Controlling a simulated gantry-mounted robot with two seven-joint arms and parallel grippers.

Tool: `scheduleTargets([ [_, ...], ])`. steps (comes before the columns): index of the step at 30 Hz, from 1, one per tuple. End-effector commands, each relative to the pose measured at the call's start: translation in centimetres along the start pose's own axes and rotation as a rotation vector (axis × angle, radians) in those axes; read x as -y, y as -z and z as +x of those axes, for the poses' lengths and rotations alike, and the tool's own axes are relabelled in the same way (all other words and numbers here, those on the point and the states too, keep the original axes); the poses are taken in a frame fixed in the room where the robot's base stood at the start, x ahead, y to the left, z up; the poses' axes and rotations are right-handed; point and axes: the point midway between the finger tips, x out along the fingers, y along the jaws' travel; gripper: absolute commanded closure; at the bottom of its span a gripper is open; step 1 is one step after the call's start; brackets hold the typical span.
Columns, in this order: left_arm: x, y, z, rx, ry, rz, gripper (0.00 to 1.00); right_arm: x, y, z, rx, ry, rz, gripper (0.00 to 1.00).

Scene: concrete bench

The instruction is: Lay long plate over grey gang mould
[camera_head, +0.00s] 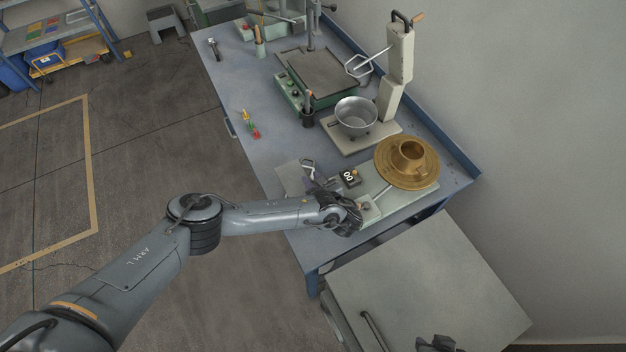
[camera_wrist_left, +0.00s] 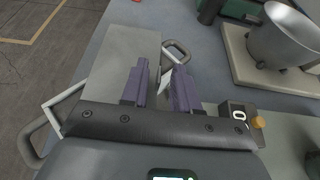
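A flat grey plate (camera_wrist_left: 118,50) fills the upper left of the left wrist view, and it also shows at the bench's near edge in the head view (camera_head: 291,179). A light metal frame with loop handles, which looks like the grey gang mould (camera_wrist_left: 64,98), lies partly hidden beneath my gripper; one handle also shows in the head view (camera_head: 308,166). My left gripper (camera_wrist_left: 161,75) is over them, its purple fingers apart, with the plate's edge seen beyond the gap. I see no clear grip. A dark part at the bottom edge may be my right gripper (camera_head: 437,344).
A timer box (camera_head: 349,178) stands close to my left gripper. A brass flow table (camera_head: 405,163), a mixing bowl (camera_head: 355,115) and a green-based machine (camera_head: 320,78) stand farther along. A grey-topped cart (camera_head: 430,290) is in front. The bench's left middle is mostly clear.

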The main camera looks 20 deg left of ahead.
Motion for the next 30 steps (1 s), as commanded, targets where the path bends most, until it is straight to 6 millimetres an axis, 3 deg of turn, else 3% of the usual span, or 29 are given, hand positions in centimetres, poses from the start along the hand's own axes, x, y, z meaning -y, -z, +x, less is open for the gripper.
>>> scheduleTargets([
  [10, 0.0, -1.0, -0.7, -0.001, 0.001, -0.001, 0.70, 0.1, 0.3, -0.9, -0.001, 0.004, 0.005, 0.74],
  [24, 0.0, -0.7, -8.9, -0.003, 0.002, 0.000, 0.70, 0.2, 0.5, -1.4, -0.003, 0.008, 0.010, 0.74],
  [30, 0.0, -0.8, -11.4, -0.002, 0.002, 0.000, 0.70, 0.1, 0.6, -1.5, -0.002, 0.007, 0.009, 0.74],
])
